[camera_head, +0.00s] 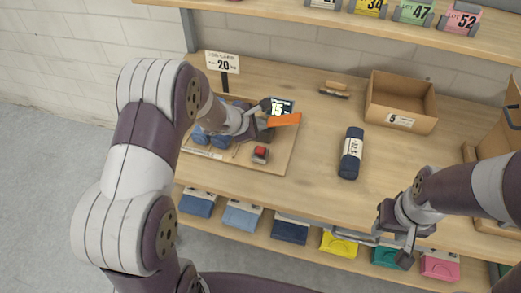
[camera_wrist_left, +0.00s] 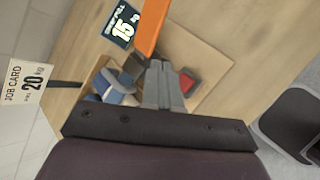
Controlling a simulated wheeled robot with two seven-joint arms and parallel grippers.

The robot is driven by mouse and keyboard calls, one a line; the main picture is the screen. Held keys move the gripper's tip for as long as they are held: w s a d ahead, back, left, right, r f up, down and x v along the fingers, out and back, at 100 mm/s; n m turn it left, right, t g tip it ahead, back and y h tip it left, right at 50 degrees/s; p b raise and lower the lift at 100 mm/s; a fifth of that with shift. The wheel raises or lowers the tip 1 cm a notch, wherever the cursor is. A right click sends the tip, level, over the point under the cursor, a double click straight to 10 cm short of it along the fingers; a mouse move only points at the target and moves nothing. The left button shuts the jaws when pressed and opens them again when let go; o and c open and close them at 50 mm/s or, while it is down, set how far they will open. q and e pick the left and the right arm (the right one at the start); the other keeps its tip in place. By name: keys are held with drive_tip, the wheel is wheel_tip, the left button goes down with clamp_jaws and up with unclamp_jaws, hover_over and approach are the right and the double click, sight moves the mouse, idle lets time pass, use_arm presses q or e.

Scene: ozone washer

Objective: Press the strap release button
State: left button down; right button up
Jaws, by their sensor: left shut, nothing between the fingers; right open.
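A small dark box with a red button (camera_head: 261,152) sits on a wooden board (camera_head: 283,150) on the bench. The button also shows in the left wrist view (camera_wrist_left: 187,83), just right of the fingertips. My left gripper (camera_head: 266,121) is shut and empty over the board, beyond the button in the head view and apart from it. In the wrist view its fingers (camera_wrist_left: 159,72) overlap the board, and their height above it is hard to tell. An orange bar (camera_head: 285,120) lies beside the fingertips. My right gripper (camera_head: 396,236) is open and empty near the bench's front edge.
Blue rolled items (camera_head: 200,137) lie on the board, partly hidden by my left arm. A dark "15" sign (camera_head: 281,107) stands behind the gripper. A dark roll (camera_head: 351,153) and a cardboard box (camera_head: 401,101) are to the right. The bench between board and roll is clear.

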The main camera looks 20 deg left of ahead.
sight(259, 152)
use_arm(q)
wheel_tip(259, 152, down, 7)
drive_tip(key=b, duration=0.4)
drive_tip(key=shift+r+b, duration=0.1)
drive_tip(key=shift+b, duration=0.2)
drive_tip(key=shift+f+b, duration=0.25)
drive_tip(key=shift+b, duration=0.2)
idle(1.1)
drive_tip(key=shift+f+b, duration=0.4)
drive_tip(key=shift+b, duration=0.25)
drive_tip(key=shift+s+f+b, duration=0.1)
drive_tip(key=shift+f+b, duration=0.55)
drive_tip(key=shift+b, duration=0.2)
idle(0.6)
drive_tip(key=shift+r, duration=0.1)
drive_tip(key=shift+r+p, duration=0.75)
drive_tip(key=shift+r, duration=0.2)
